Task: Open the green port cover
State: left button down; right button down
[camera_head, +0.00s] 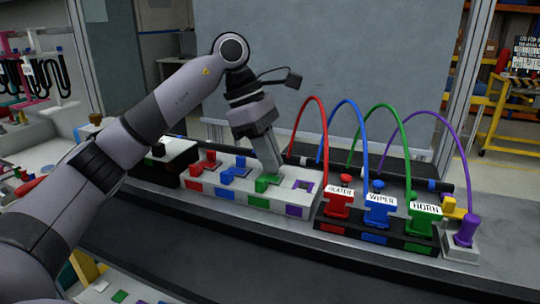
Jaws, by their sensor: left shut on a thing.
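The green port cover (266,183) is on the white port module (222,181) in the middle of the view, above that module's green front label. My left gripper (270,170) points steeply down from above and is shut on the green port cover. Its fingers hide part of the cover, so I cannot tell how far it is raised. My right gripper is not in view.
Red (208,157) and blue (240,165) pieces sit on the module left of the green cover. To the right, red HEATER (338,200), blue WIPER (380,208) and green HORN (424,216) connectors have tall arching cables. A purple connector (466,231) stands at far right.

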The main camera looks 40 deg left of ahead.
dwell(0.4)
pick_arm(q)
jog(key=shift+w+r, duration=0.15)
jog(key=shift+w, duration=0.05)
jog(key=w+p, duration=0.2)
jog(key=shift+w+a+r+p, duration=0.15)
jog(key=shift+w+a+p, duration=0.15)
jog(key=shift+p, duration=0.1)
jog(key=shift+w+a, duration=0.1)
jog(key=shift+w, duration=0.3)
jog(key=shift+f, duration=0.2)
jog(key=c, duration=1.2)
grip_release()
